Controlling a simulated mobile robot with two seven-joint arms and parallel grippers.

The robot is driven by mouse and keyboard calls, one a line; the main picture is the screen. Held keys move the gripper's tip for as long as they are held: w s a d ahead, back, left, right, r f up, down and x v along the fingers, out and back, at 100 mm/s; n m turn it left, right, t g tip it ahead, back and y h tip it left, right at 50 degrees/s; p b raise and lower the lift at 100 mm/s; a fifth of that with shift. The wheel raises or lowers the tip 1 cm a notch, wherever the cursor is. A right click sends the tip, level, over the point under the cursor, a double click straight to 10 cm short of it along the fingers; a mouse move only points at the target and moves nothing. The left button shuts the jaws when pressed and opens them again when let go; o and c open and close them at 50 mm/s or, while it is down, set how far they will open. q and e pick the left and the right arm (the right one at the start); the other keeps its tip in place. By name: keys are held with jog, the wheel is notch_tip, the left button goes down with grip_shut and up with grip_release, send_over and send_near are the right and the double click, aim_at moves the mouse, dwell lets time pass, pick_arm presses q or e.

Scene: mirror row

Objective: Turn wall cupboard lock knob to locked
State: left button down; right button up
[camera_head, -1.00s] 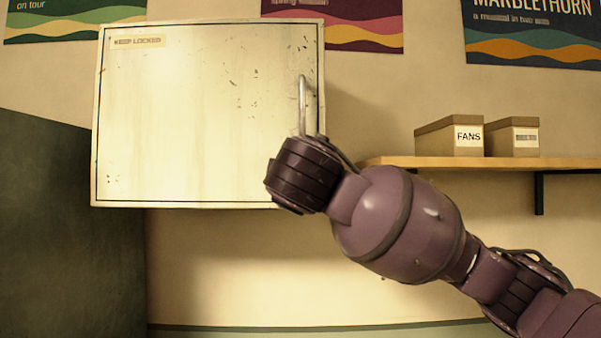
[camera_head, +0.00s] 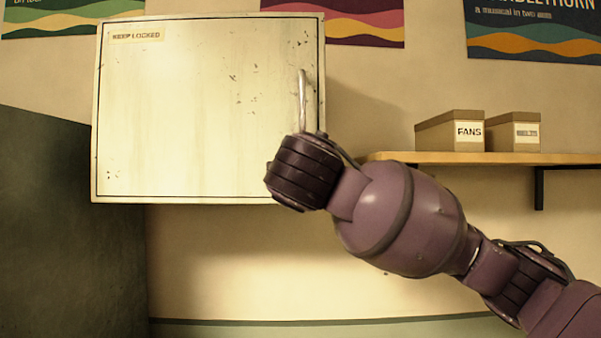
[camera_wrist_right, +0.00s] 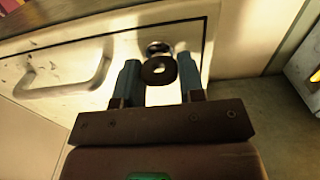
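The white wall cupboard (camera_head: 190,110) hangs on the wall, with a "KEEP LOCKED" label (camera_head: 136,34) at its top left. Its door is shut. Its bar handle (camera_head: 303,95) stands at the right; the wrist view shows it too (camera_wrist_right: 62,88). The dark round lock knob (camera_wrist_right: 159,70), with a hole in its face, shows only in the right wrist view, in front of a shiny round base. My right gripper's (camera_wrist_right: 158,75) two fingers stand on either side of the knob, close against it. The head view hides the fingers behind my right wrist. My left gripper is not in view.
A wooden shelf (camera_head: 400,157) right of the cupboard holds a box labelled "FANS" (camera_head: 448,135) and another box (camera_head: 513,135). Posters hang above. A dark panel (camera_head: 50,230) stands at the left. The wall below the cupboard is bare.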

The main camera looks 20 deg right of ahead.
jog(key=o, duration=0.4)
jog(key=b+v, duration=0.2)
jog(key=v, duration=0.8)
jog(key=shift+s+a+b, duration=0.1)
jog(key=shift+s+b, duration=0.3)
dwell(0.4)
